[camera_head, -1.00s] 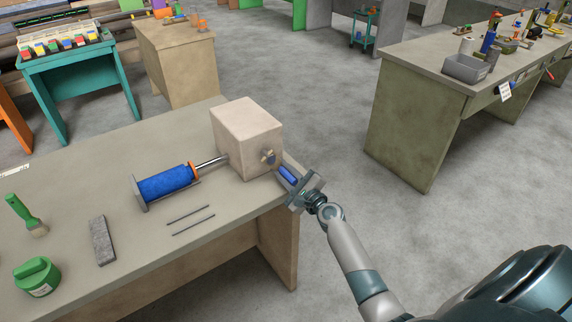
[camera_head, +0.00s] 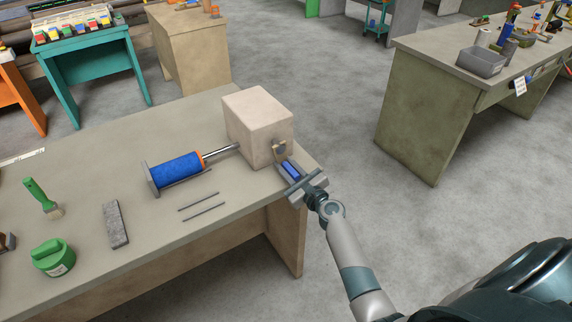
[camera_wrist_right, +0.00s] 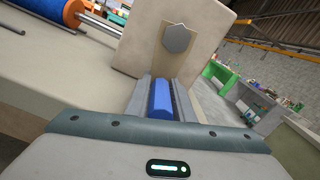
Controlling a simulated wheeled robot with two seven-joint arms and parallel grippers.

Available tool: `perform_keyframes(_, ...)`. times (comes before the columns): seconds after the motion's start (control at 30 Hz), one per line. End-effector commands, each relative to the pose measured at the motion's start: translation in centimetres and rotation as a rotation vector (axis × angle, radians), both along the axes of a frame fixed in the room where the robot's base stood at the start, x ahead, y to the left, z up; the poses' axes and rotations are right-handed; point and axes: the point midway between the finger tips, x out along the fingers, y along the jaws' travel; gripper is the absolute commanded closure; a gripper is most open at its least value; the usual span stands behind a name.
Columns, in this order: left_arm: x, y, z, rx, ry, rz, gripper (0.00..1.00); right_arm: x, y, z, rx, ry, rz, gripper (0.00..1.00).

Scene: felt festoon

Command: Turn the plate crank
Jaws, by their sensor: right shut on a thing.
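The crank sits on the front face of a beige box (camera_head: 257,122) on the near table. Its metal plate arm (camera_head: 279,149) is on that face, and its blue handle (camera_head: 290,169) points out from it. My right gripper (camera_head: 293,172) is shut on the blue handle. In the right wrist view, the blue handle (camera_wrist_right: 161,100) lies between the two grey fingers, with the plate and its grey hexagonal hub (camera_wrist_right: 177,38) beyond. A steel shaft joins the box to a blue roll (camera_head: 174,169) with an orange end. My left gripper is not in view.
On the near table (camera_head: 130,160) lie two thin grey rods (camera_head: 200,207), a grey block (camera_head: 116,224), a green brush (camera_head: 41,194) and a green container (camera_head: 52,257). Open floor lies right of the table, before another bench (camera_head: 410,110).

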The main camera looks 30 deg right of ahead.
Motion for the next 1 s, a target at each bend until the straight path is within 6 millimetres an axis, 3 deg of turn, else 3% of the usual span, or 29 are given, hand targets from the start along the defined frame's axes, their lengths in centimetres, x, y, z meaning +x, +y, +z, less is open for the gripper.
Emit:
perform_keyframes(0.1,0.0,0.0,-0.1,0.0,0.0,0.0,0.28,-0.2,0.6,-0.7,-0.003,0.011,0.011,1.0)
perform_keyframes(0.13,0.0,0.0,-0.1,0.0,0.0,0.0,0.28,-0.2,0.6,-0.7,-0.002,0.01,0.011,0.71)
perform_keyframes(0.2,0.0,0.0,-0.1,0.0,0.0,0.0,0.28,-0.2,0.5,-0.6,-0.002,0.009,0.01,0.62)
perform_keyframes(0.67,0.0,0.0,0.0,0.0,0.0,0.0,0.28,-0.4,0.1,-0.1,-0.002,0.002,0.003,0.62)
perform_keyframes(0.87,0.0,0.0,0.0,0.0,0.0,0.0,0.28,-2.2,-0.1,-0.1,-0.002,0.002,0.003,0.62)
perform_keyframes(1.0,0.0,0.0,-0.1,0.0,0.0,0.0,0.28,-4.5,-0.2,-0.3,-0.003,0.004,0.002,0.62)
